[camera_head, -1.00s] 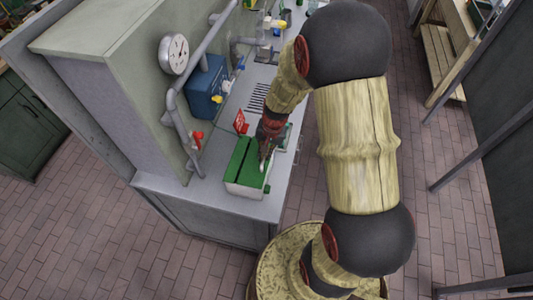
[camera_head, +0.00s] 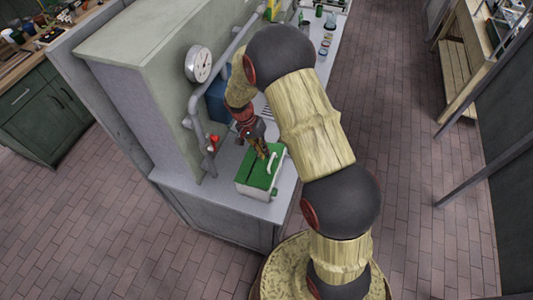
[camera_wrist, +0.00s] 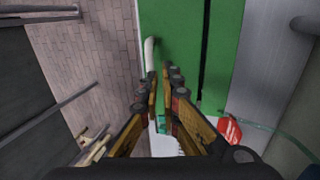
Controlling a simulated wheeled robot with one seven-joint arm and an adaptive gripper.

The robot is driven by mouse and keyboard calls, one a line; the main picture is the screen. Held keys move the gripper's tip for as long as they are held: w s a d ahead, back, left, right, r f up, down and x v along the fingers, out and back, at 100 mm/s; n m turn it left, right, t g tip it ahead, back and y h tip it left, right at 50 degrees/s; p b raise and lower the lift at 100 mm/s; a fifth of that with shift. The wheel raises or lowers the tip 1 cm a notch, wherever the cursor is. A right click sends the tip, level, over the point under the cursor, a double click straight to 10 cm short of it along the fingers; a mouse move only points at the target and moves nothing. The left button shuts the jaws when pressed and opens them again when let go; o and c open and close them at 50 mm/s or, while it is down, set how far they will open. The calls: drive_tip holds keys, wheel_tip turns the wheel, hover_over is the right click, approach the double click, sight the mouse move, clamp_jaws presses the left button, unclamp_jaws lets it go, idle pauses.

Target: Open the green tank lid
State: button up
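The green tank is a white box with a green lid (camera_head: 262,168) on the grey counter's near end. The lid lies flat, with a dark seam along its top. A white handle (camera_head: 271,164) stands on the lid's right part. My gripper (camera_head: 263,153) points down over the lid's far part, close to the handle. In the wrist view the green lid (camera_wrist: 175,28) fills the upper middle, and the white handle (camera_wrist: 149,54) lies just beyond and left of the fingertips. My gripper (camera_wrist: 164,78) has a narrow gap between its fingers, with nothing visible held.
A grey pipe (camera_head: 195,108) with a gauge (camera_head: 198,63) runs along the wall left of the tank. A red sign (camera_wrist: 230,130) stands near the fingers in the wrist view. Bottles and jars (camera_head: 326,43) stand farther along the counter. The brick floor at right is clear.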

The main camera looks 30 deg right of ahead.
drive_tip(key=o, duration=0.5)
drive_tip(key=shift+a+r, duration=0.1)
drive_tip(key=v, duration=1.2)
drive_tip(key=shift+w, duration=0.1)
